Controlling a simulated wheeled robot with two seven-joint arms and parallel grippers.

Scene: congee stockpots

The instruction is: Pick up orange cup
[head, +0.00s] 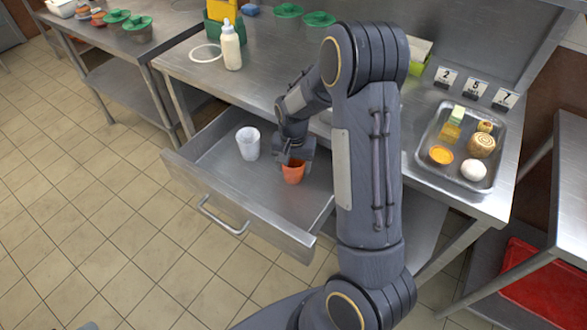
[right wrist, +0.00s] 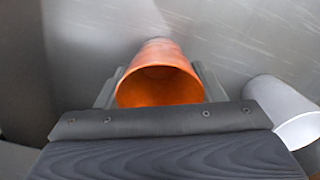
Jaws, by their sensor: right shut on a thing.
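The orange cup (head: 293,173) is in the open metal drawer (head: 222,185) below the worktop. My right gripper (head: 292,160) is shut on the cup at its upper part. In the right wrist view the orange cup (right wrist: 158,82) shows its open mouth between the fingers of my right gripper (right wrist: 160,88). I cannot tell whether the cup's base touches the drawer floor. A white cup (head: 248,143) stands in the drawer to the left of the orange cup, apart from it. My left gripper is not in view.
A metal tray (head: 410,150) with several food items lies on the worktop at right, near number cards (head: 474,87). A white bottle (head: 230,46) and a white ring (head: 206,53) are at the back left. The drawer's front wall and handle (head: 222,218) stick out over the tiled floor.

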